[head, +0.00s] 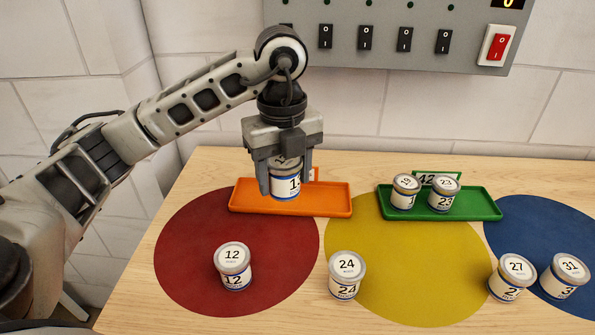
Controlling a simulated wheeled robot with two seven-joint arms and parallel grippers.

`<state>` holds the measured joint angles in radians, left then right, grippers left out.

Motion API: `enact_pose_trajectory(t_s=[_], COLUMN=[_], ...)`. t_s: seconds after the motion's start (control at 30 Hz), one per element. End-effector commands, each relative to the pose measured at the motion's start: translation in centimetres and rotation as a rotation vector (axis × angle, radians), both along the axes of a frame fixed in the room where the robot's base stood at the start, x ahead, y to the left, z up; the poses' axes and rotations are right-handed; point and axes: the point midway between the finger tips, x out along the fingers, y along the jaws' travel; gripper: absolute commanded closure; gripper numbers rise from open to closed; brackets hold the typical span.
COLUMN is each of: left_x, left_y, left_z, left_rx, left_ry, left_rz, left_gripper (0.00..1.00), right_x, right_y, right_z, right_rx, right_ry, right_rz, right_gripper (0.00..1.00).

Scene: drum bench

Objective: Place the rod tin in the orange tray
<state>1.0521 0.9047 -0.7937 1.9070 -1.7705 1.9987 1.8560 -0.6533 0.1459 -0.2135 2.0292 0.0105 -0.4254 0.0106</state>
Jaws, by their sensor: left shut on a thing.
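My left gripper (286,184) points down over the orange tray (335,203) at the back left of the table. It is shut on a white tin (286,187) with a blue band; the fingers hide its sides and part of its label, where a 1 shows. The tin's base appears over the inside of the tray, and I cannot tell whether it touches the tray floor. The label's small word cannot be read. A small orange-framed sign behind the tray is mostly hidden by the gripper. My right gripper is not in view.
A green tray (470,209) at the back right holds two tins. Tin 12 (233,267) stands on the red disc, tin 24 (346,275) at the yellow disc's left edge. Tins 27 (511,278) and 31 (565,276) stand front right. A switch panel (385,30) hangs behind.

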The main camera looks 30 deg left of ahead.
Motion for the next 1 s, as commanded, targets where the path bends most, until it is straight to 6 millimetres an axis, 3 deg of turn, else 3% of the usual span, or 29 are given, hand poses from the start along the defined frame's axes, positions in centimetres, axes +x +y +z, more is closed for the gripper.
enact_pose_trajectory(t_s=[0.1, 0.27, 0.4, 0.6, 0.8, 1.0], left_x=[0.0, 0.6, 1.8, 3.7, 4.7, 5.2], left_y=[0.3, 1.9, 4.9, 9.4, 11.7, 12.7], left_z=[0.3, -0.5, -2.1, -4.1, -7.6, -8.9], left_rx=[-0.001, -0.001, -0.002, 0.0, -0.001, -0.001], left_ry=[-0.001, 0.003, 0.006, 0.006, 0.004, 0.001], left_rz=[0.136, 0.198, 0.2, 0.196, 0.191, 0.188], left_gripper=[0.72, 0.72, 0.72, 0.72, 0.72, 0.72], right_x=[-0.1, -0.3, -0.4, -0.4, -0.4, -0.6], right_y=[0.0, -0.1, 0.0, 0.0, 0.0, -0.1], right_z=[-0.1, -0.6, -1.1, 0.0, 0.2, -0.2], right_rx=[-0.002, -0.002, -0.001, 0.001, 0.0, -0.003], right_ry=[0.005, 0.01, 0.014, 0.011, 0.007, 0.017], right_rz=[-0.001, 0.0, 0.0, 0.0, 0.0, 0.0], right_gripper=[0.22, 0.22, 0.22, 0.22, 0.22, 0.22])
